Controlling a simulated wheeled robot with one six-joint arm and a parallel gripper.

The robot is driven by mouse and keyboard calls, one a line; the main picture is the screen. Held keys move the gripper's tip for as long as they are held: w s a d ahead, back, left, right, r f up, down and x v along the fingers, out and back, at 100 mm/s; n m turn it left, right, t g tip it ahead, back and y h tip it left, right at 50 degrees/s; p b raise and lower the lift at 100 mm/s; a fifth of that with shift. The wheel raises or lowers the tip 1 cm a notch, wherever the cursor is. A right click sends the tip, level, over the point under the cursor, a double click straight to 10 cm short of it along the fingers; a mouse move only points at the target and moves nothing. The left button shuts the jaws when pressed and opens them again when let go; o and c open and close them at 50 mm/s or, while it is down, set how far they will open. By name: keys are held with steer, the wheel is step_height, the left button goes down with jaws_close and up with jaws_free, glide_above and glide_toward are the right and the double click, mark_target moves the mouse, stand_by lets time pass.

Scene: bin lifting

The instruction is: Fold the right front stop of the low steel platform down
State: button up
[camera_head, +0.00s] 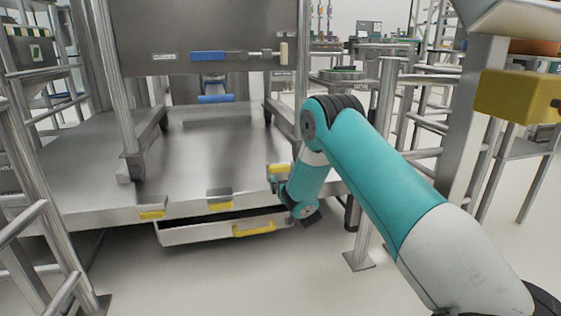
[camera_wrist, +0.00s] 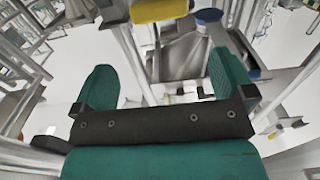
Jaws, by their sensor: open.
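The low steel platform (camera_head: 90,170) fills the left and middle of the head view. Along its front edge, the left stop (camera_head: 152,214) and middle stop (camera_head: 219,205) show yellow faces low at the edge. The right front stop (camera_head: 279,168) shows its yellow part higher, above the deck, and looks raised; my wrist partly hides its foot. My gripper is beside it, mostly hidden by my arm. In the wrist view my gripper (camera_wrist: 159,68) is open and empty, its green fingers wide apart. A yellow block (camera_wrist: 160,10), likely that stop, lies beyond the fingers at the top.
A shallow steel tray with a yellow handle (camera_head: 254,229) sticks out under the front edge. A steel post (camera_head: 376,170) stands right of my wrist. A big steel bin (camera_head: 200,40) stands above the deck behind. The floor in front is clear.

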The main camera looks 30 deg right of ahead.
mark_target(281, 167)
steer(key=b+x, duration=0.1)
steer(key=x, duration=0.2)
steer(key=b+x, duration=0.1)
steer(key=x, duration=0.2)
steer(key=b+x, duration=0.2)
steer(key=x, duration=0.1)
steer(key=shift+w+d+f, duration=0.1)
steer(key=shift+w+f, duration=0.15)
steer(key=shift+f, duration=0.05)
steer(key=shift+w+d+r, duration=0.15)
steer(key=shift+w, duration=0.5)
steer(key=shift+c, duration=0.5)
steer(key=c, duration=1)
